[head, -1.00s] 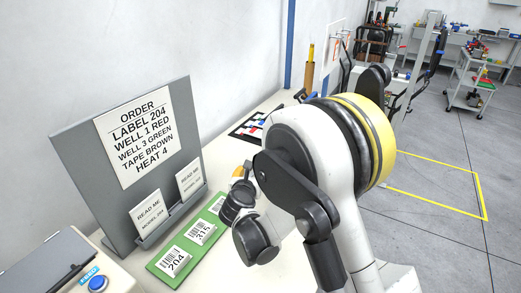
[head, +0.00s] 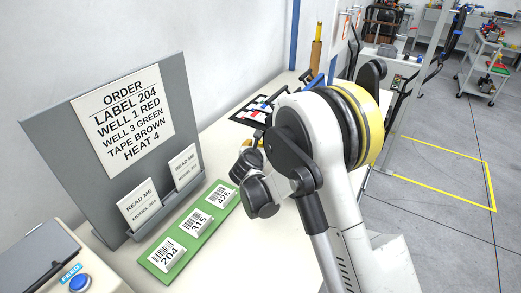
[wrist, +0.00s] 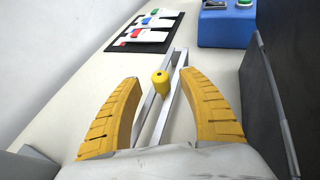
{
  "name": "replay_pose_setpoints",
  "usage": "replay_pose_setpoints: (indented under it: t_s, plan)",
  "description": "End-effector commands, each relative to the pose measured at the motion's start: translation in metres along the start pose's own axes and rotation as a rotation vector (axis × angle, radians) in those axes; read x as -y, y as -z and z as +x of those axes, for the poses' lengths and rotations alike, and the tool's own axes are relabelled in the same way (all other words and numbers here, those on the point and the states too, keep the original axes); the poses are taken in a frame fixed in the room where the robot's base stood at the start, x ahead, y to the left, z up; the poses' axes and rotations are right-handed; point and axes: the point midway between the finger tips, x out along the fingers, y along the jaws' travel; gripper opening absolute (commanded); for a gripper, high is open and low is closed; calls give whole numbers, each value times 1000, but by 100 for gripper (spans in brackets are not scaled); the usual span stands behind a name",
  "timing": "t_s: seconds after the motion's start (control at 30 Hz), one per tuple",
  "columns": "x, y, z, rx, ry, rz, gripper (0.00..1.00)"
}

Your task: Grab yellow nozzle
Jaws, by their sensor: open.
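The yellow nozzle (wrist: 160,81) is a small upright yellow piece with a dark spot on top, at the middle of the wrist view. It stands at a pair of long pale metal bars (wrist: 178,62); how it is fixed there I cannot tell. My gripper (wrist: 161,77) is open, its two ridged yellow fingers to the left and right of the nozzle in the picture. Gaps show between the nozzle and both fingers. In the head view my arm hides the nozzle and most of the gripper.
A black mat (wrist: 112,47) with colored pieces lies beyond on the left. A blue box (wrist: 227,28) with a green button stands at the back right. A dark panel (wrist: 262,95) rises close to the right finger. An order board (head: 60,150) and green label strip (head: 180,262) are nearer.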

Motion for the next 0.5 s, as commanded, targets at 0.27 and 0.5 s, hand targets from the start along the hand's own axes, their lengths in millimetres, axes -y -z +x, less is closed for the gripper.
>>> replay_pose_setpoints:
  t_s: [0.27,0.5]
  plan:
    - [1,1,26,0,1,0,49]
    - [1,0,25,0,1,-1,8]
